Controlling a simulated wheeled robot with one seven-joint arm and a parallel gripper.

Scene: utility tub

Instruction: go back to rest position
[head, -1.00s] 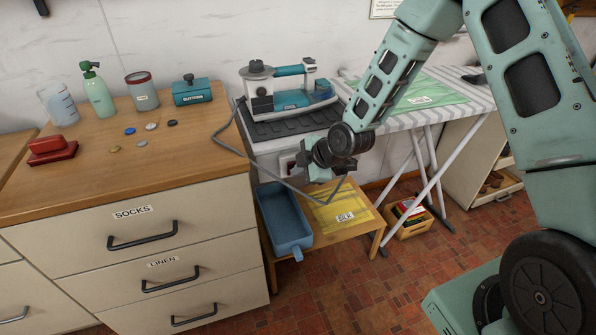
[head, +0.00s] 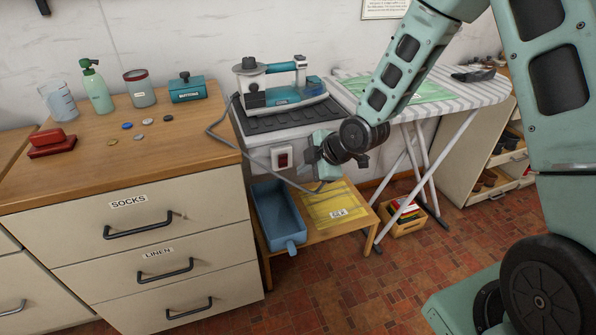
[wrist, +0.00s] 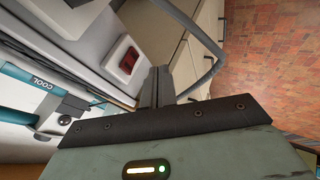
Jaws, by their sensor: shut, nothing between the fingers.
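My gripper (head: 314,160) is shut and empty. It hangs in front of the ironing station, just right of the red rocker switch (head: 283,157) on the station's pale front panel. In the wrist view its closed fingers (wrist: 156,86) show beside the same red switch (wrist: 128,60), and a grey cord passes close to them. I cannot tell from the pictures whether the fingers touch the cord. The teal and white iron (head: 285,86) stands on the station's dark ribbed pad (head: 290,117), above and left of my gripper.
A low wooden table below holds a blue tub (head: 278,217) and a yellow cloth (head: 335,203). The striped ironing board (head: 480,92) is behind my arm. The drawer cabinet (head: 130,240) stands left, with bottles and buttons on top. Tiled floor in front is open.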

